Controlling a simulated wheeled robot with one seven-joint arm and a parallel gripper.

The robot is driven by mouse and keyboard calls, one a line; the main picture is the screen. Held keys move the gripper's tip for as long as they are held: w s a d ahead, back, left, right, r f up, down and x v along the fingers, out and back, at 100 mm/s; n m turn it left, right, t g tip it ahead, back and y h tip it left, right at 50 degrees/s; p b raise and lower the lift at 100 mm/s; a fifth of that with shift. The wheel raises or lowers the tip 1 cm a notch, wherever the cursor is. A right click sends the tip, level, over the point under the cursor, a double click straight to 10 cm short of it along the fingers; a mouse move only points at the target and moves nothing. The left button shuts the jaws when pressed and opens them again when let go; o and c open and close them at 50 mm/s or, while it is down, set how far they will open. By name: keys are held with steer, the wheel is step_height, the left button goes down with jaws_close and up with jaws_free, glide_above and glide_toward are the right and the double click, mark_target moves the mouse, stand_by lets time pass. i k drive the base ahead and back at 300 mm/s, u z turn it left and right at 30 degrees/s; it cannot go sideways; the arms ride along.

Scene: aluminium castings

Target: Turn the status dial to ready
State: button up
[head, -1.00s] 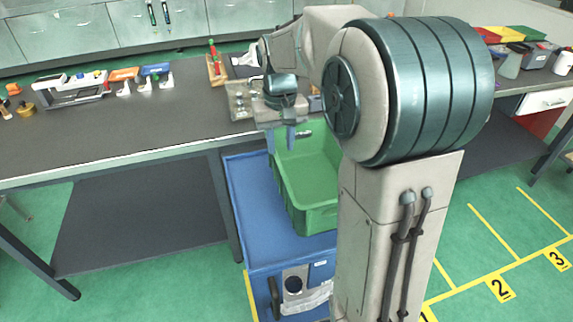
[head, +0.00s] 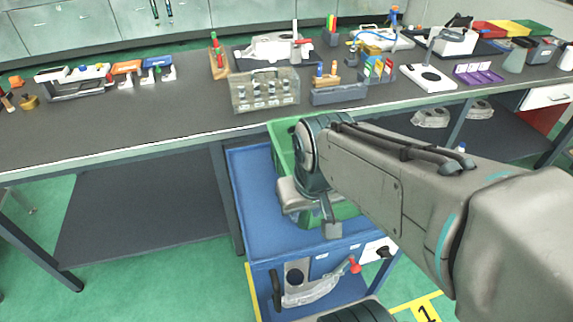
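A white plate with a dark round knob (head: 383,252) sits at the right of the blue cart's front, partly hidden by my arm. It may be the status dial, but its markings are too small to read. My gripper (head: 322,228) hangs above the cart, in front of the green crate, up and left of that knob and apart from it. One grey finger points down. The other finger is not clear, so I cannot tell whether the gripper is open, and I see nothing held.
The blue cart (head: 250,220) carries a green crate (head: 283,135). The grey bench (head: 150,125) behind holds a clear case (head: 265,92) and several tools. Green floor at left is free.

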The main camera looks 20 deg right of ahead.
mark_target(383, 252)
steer(key=u, duration=0.2)
steer(key=k, duration=0.4)
steer(key=z, duration=0.85)
steer(key=i, duration=0.15)
steer(key=z, duration=0.85)
steer(key=k, duration=1.1)
steer(key=i, duration=0.5)
steer(key=u, duration=0.3)
